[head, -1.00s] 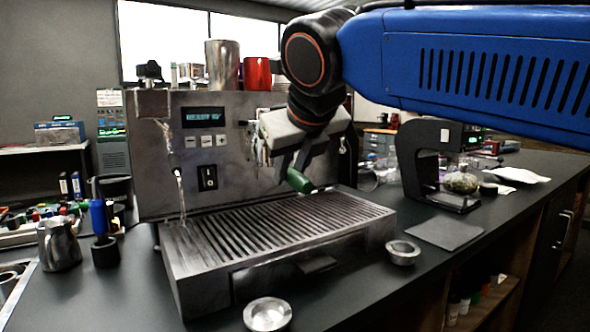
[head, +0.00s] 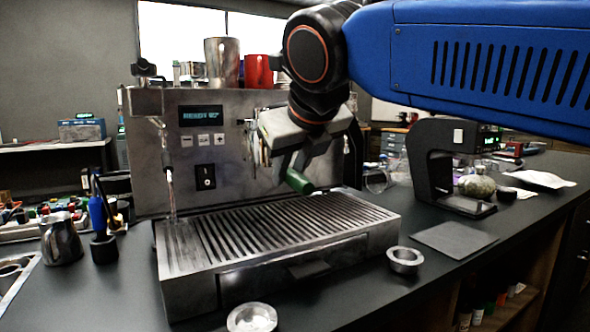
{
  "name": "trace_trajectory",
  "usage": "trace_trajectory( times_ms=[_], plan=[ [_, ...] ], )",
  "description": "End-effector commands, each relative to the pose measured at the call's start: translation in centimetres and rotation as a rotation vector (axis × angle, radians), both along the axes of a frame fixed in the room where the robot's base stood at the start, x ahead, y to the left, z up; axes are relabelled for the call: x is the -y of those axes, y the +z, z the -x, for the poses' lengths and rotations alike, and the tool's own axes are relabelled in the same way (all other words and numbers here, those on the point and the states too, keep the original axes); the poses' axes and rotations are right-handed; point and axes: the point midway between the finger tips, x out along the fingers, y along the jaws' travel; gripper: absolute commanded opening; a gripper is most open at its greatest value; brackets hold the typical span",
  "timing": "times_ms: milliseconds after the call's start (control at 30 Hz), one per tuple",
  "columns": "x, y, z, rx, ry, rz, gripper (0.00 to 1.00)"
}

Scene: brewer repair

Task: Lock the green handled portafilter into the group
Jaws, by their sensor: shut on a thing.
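The green handle (head: 299,181) of the portafilter points down and toward me, above the drip tray (head: 290,235). My gripper (head: 291,166) is shut on the portafilter near the handle. The portafilter's head and the group are hidden behind my gripper and wrist, so I cannot tell how they meet. The brewer (head: 203,140) stands behind, with a lit display (head: 201,116), a row of buttons and a black switch (head: 205,177) on its front.
A steam wand (head: 169,180) hangs at the brewer's left. Two small metal baskets (head: 405,260) (head: 252,319) sit on the counter in front. A black grinder-like stand (head: 437,165) and a dark mat (head: 453,239) are at right. A steel pitcher (head: 61,240) stands at left.

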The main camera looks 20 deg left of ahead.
Motion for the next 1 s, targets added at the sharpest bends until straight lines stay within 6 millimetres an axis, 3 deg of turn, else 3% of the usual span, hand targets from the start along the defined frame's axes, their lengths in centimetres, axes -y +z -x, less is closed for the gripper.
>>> trace_trajectory(
  times_ms=[267, 300, 367, 733, 1000],
  plan=[
    [-0.1, 0.1, 0.1, 0.001, 0.003, -0.001, 0.00],
    [-0.1, 0.1, 0.1, 0.001, 0.003, -0.001, 0.33],
    [-0.1, 0.1, 0.1, 0.001, 0.003, -0.001, 0.45],
    [0.0, 0.3, 0.3, 0.000, 0.003, 0.000, 0.45],
    [1.6, 3.1, 2.6, 0.001, 0.006, -0.003, 0.45]
  ],
)
